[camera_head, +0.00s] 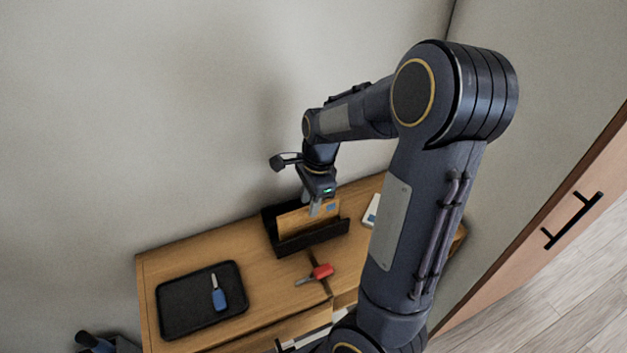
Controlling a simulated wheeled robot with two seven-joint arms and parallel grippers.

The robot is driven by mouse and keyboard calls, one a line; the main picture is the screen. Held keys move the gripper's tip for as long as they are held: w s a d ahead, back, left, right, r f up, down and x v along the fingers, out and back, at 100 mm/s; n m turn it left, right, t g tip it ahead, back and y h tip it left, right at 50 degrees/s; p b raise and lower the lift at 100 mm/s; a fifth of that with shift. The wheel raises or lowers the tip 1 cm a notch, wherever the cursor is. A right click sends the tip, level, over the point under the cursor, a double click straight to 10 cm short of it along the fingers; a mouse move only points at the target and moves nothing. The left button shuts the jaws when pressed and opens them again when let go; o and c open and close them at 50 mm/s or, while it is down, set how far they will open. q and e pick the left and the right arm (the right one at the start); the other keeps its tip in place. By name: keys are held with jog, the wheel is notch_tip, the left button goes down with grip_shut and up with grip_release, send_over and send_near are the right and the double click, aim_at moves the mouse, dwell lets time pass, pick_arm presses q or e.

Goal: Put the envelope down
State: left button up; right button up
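The tan envelope (293,222) with a small blue mark stands upright in the black holder (312,239) at the back of the wooden cabinet top. My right gripper (314,207) points down at the envelope's upper edge. A pale finger overlaps the envelope's front face. The other finger is hard to make out, so I cannot tell whether they grip it. The envelope's lower part is hidden by the holder's front wall.
A black tray (177,309) holds a blue-handled item (219,297) at left. A red-handled item (321,271) lies in front of the holder. A white item (371,212) is partly hidden behind my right arm. Bare wood (262,285) lies between tray and holder.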

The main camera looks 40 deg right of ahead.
jog(key=r, duration=0.4)
jog(key=d+r, duration=0.1)
jog(key=r, duration=0.2)
jog(key=shift+s, duration=0.15)
jog(key=s+a+r+n+t+y, duration=0.1)
jog(key=s+a+r+n+t, duration=0.1)
jog(key=s+a+n, duration=0.4)
jog(key=s+a+r+n+t+y, duration=0.1)
jog(key=s+a+n+t, duration=0.2)
jog(key=s+a+n, duration=0.4)
jog(key=a+n, duration=0.2)
jog(key=n, duration=0.5)
jog(key=shift+s+r, duration=0.25)
jog(key=shift+r, duration=0.1)
